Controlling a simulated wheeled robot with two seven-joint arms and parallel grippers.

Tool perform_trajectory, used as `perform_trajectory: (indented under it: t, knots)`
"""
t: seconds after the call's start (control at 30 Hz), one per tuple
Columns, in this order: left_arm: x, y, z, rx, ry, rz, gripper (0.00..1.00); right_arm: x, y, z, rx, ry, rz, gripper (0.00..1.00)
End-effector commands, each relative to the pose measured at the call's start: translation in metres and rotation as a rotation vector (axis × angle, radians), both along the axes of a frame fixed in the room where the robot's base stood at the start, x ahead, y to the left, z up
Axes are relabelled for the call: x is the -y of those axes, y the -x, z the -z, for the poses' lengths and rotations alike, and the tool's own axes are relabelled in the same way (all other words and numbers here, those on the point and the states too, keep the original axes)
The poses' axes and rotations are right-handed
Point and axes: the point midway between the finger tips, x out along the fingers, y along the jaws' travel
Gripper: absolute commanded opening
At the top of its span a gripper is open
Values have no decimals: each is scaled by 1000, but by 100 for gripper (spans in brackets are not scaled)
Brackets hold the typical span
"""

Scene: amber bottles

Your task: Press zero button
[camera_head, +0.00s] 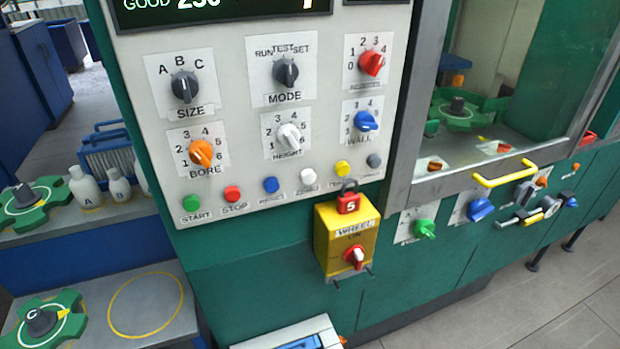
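A row of small round push buttons runs along the bottom of the pale control panel (235,130). From left to right they are a green button (191,203) labelled START, a red button (232,194) labelled STOP, a blue button (271,185), a white button (308,176), a yellow button (342,168) and a grey button (374,160). The labels under the last several are too small to read surely, so I cannot tell for certain which is zero. Neither of my grippers shows, and nothing touches the buttons.
A yellow switch box (346,240) with a red padlock (348,204) juts out below the buttons. Rotary knobs, such as the orange BORE knob (201,152), sit above them. A yellow door handle (505,173) sticks out at right. White bottles (86,187) stand at left.

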Motion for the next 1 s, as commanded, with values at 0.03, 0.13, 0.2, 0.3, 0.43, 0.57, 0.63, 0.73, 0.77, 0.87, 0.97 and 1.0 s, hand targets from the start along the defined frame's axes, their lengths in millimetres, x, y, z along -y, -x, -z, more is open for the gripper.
perform_trajectory:
  t: [0.03, 0.13, 0.2, 0.3, 0.43, 0.57, 0.63, 0.73, 0.77, 0.87, 0.97, 1.0]
  knots:
    - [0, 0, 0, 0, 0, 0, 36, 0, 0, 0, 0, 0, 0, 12]
    - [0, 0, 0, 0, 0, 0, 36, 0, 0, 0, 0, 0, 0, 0]
    - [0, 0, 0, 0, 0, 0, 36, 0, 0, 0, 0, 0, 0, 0]
    - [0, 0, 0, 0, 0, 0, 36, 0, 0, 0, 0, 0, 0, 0]
    - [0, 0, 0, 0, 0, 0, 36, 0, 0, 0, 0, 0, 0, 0]
    - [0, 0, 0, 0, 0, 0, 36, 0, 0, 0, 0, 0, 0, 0]
    - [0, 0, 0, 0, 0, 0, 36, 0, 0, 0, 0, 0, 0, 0]
    - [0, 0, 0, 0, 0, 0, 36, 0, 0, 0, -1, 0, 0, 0]
    - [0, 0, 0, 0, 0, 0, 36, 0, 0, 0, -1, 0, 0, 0]
    - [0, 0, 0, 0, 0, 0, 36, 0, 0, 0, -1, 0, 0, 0]
    - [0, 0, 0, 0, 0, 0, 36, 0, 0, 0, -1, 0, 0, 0]
    - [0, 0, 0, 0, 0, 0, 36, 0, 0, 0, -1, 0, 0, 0]
